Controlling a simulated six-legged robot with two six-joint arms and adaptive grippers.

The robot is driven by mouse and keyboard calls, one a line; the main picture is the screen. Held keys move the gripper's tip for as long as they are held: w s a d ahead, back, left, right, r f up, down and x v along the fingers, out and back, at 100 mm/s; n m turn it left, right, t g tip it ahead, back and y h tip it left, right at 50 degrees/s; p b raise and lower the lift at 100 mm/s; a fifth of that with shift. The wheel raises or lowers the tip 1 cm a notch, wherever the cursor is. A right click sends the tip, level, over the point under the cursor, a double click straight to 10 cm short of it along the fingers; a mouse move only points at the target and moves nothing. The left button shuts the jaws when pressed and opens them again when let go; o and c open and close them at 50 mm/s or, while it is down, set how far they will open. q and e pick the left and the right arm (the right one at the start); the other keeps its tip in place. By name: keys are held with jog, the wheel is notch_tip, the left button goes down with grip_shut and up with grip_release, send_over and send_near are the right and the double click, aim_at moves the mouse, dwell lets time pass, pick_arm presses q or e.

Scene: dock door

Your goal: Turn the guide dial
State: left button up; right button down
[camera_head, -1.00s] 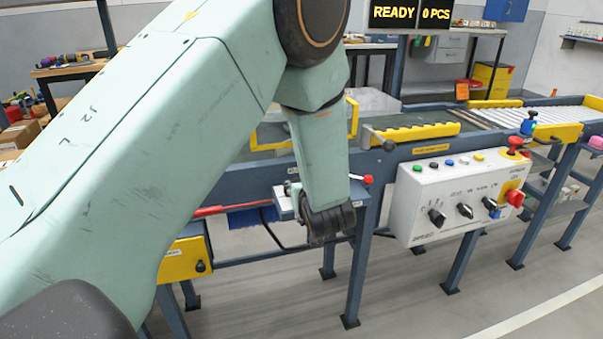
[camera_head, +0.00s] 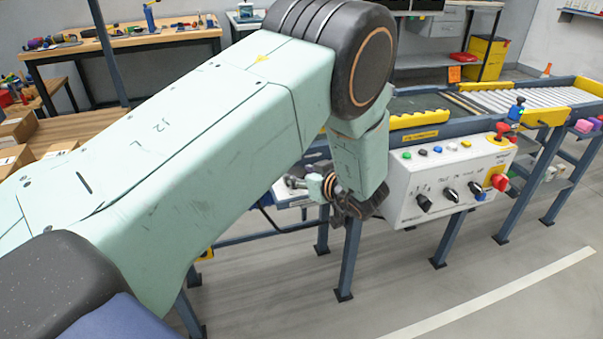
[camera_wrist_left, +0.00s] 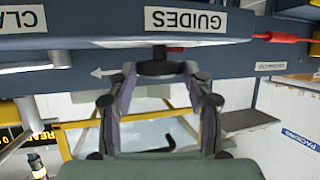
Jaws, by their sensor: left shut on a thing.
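The guide dial (camera_wrist_left: 160,69) is a dark round knob below the GUIDES label (camera_wrist_left: 185,20) in the left wrist view. My left gripper (camera_wrist_left: 160,80) has one finger on each side of the dial and is shut on it. In the head view my left gripper (camera_head: 352,207) is at the conveyor's front side, just left of the white control box. The dial cannot be made out there behind my gripper and arm. My right gripper is in neither view.
The white control box (camera_head: 400,185) with knobs, buttons and a red switch sits close right of my left gripper. The conveyor (camera_head: 480,122) runs to the right. Open floor (camera_head: 400,300) lies in front.

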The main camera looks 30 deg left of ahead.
aim_at(302, 178)
pick_arm(q)
jog(key=o, duration=1.2)
jog(key=shift+c, duration=0.2)
notch_tip(302, 178, up, 10)
jog(key=shift+d, duration=0.1)
dwell(0.4)
